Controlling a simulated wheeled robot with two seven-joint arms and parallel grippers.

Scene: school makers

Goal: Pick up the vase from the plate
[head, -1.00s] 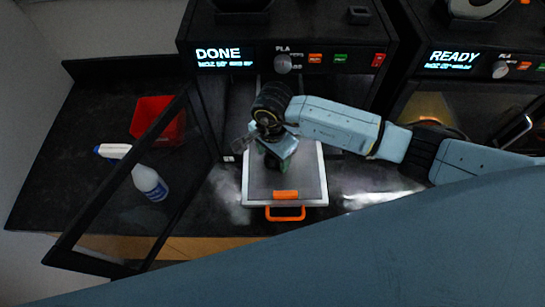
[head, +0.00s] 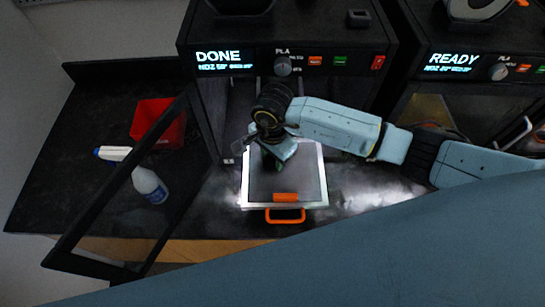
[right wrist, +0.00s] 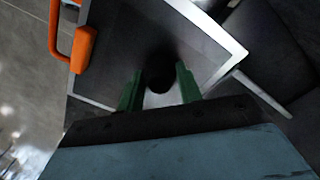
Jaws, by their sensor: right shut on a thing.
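The plate (head: 310,185) is a dark grey square with a pale rim and an orange handle at its front, sitting in front of the printer marked DONE. It also shows in the right wrist view (right wrist: 125,40). My right gripper (head: 276,163) is over the back middle of the plate, pointing down. In the right wrist view its green fingers (right wrist: 160,86) are shut on a small dark rounded thing, the vase (right wrist: 159,80). The gripper hides most of the vase in the head view. I cannot tell whether the vase still touches the plate. My left gripper is not in view.
The DONE printer's open door frame (head: 130,180) stands left of the plate. A spray bottle (head: 150,185) and a red bin (head: 150,118) are farther left. A second printer (head: 470,62), marked READY, is at the right. The dark counter (head: 55,170) has free room at far left.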

